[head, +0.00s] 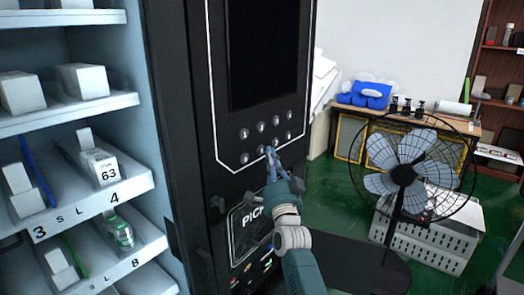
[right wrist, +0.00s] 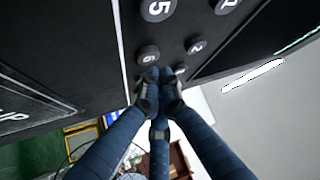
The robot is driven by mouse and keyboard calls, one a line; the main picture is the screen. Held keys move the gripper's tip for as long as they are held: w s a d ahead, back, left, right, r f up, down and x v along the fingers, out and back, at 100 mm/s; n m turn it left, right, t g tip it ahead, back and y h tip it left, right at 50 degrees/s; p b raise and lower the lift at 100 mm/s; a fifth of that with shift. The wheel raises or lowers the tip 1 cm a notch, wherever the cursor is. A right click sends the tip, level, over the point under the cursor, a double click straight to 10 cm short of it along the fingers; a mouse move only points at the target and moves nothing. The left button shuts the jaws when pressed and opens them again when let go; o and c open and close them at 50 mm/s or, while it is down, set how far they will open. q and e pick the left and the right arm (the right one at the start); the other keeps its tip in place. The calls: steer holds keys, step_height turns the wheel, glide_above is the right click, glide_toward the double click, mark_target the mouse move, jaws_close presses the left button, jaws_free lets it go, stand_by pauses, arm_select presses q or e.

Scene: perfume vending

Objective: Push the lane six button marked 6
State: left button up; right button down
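The lane six button marked 6 (right wrist: 148,55) is a round dark knob on the black machine panel, just beyond my fingertips in the right wrist view. In the head view it appears to be the second button of the lower row (head: 261,150), just left of my fingertips. My right gripper (head: 271,154) has its blue-grey fingers drawn together and empty; they also show in the right wrist view (right wrist: 158,78). The tips are very close to button 6, and I cannot tell whether they touch it. My left gripper is not in view.
Button 5 (right wrist: 158,8) and button 2 (right wrist: 196,45) lie near button 6. A dark screen (head: 263,50) is above the buttons. Shelves with boxes (head: 82,80) are at the left. A standing fan (head: 405,175) is at the right, on the green floor.

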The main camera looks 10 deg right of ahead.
steer(key=s+d+p, duration=0.1)
steer(key=s, duration=0.1)
steer(key=s+d+p, duration=0.1)
steer(key=s+d, duration=0.1)
steer(key=shift+p, duration=0.3)
stand_by(0.6)
